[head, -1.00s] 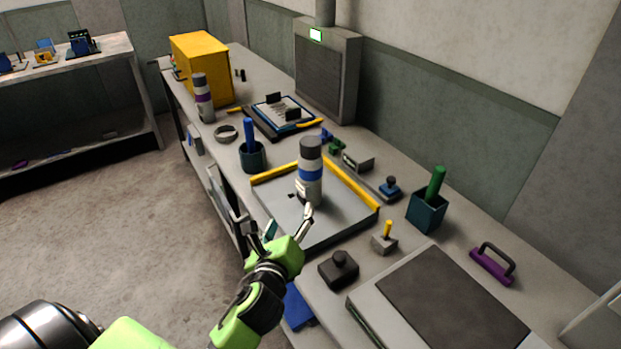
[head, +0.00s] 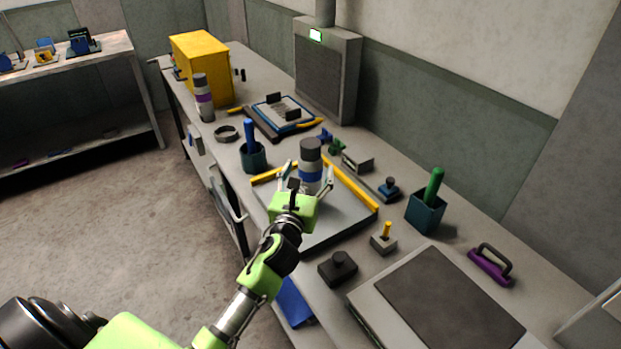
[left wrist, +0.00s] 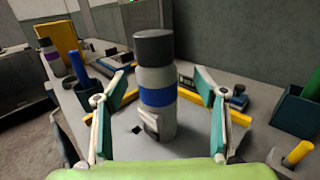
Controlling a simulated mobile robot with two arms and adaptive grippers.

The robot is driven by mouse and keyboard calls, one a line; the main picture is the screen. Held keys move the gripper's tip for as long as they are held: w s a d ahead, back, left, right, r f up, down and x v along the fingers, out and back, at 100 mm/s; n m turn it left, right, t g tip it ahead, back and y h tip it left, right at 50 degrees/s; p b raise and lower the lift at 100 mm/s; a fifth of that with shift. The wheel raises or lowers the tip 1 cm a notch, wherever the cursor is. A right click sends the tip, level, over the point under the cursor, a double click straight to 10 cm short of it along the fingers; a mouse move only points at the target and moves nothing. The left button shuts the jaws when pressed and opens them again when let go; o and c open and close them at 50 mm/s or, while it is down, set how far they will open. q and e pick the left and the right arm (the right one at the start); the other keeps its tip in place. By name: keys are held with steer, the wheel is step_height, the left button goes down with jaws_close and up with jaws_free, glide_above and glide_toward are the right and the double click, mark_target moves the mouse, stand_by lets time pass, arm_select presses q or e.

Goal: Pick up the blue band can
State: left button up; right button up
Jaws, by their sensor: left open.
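The blue band can (head: 311,172) stands upright on a grey tray (head: 338,222) with yellow edges. It has a dark grey top and a blue band around its middle. In the left wrist view the can (left wrist: 157,97) stands between my two spread fingers, with gaps on both sides. My left gripper (head: 307,178) is open, its fingers on either side of the can. The gripper's body hides the can's lower part in the head view. The left gripper (left wrist: 160,105) also shows in the wrist view. My right gripper is not in view.
A can with a purple band (head: 203,98) stands farther back near a yellow box (head: 201,68). A teal holder with a blue stick (head: 253,157) is left of the tray. A teal cup with a green stick (head: 427,212) and a black knobbed block (head: 338,268) are nearby.

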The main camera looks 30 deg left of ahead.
arm_select(q)
steer(key=shift+w+a+r, duration=0.15)
steer(key=shift+w+a, duration=0.05)
steer(key=shift+w, duration=0.15)
steer(key=p+x, duration=0.1)
steer(key=x, duration=0.3)
steer(key=shift+w+a, duration=0.15)
steer(key=shift+a, duration=0.1)
jaws_close()
